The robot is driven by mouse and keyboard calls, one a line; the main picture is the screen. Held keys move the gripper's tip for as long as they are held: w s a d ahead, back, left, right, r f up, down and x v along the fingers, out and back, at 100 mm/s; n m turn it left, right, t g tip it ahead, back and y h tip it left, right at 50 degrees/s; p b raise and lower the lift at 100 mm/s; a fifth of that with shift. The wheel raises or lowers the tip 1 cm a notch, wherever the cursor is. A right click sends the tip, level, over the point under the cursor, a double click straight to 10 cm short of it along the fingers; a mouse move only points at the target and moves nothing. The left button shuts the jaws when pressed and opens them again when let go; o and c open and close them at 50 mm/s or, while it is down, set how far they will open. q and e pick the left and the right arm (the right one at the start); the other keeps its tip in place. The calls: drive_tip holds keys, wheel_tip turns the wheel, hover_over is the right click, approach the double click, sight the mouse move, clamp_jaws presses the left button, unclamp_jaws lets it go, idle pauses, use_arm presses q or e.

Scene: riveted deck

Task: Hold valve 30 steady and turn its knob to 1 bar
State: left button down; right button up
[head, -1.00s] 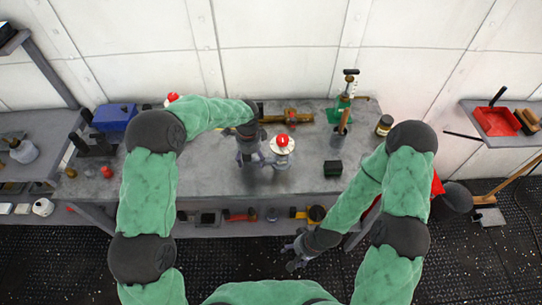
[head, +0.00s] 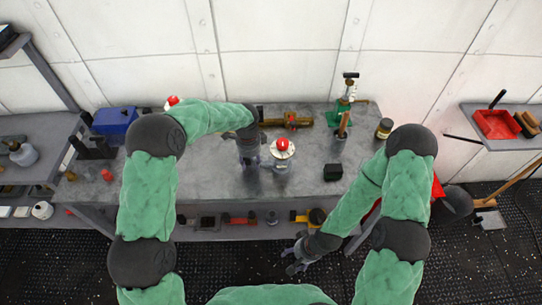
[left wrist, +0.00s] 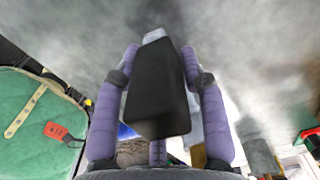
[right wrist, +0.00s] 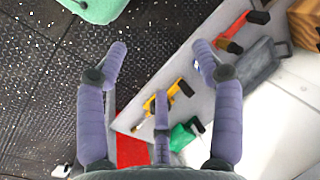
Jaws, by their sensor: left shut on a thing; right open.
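A valve with a red knob on a round white dial (head: 282,149) stands on the grey bench (head: 215,180), just right of my left gripper (head: 250,163). Its number and scale are too small to read. My left gripper points down at the bench. In the left wrist view its fingers (left wrist: 160,50) are closed around a black block-like thing (left wrist: 158,95) with a paler tip; I cannot tell whether this belongs to the valve. My right gripper (head: 293,263) is open and empty, in front of the bench and apart from the valve. Its spread fingers show in the right wrist view (right wrist: 160,47).
A brass fitting (head: 290,119) lies behind the valve. A blue box (head: 114,120) is at the left. A lower shelf holds several tools. Bare bench lies before the valve.

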drive_tip(key=shift+c, duration=0.3)
wheel_tip(320, 180, up, 40)
drive_tip(key=n+h, duration=0.4)
hover_over(283, 141)
wheel_tip(283, 141, down, 12)
drive_tip(key=shift+s+f, duration=0.1)
drive_tip(key=c, duration=1.1)
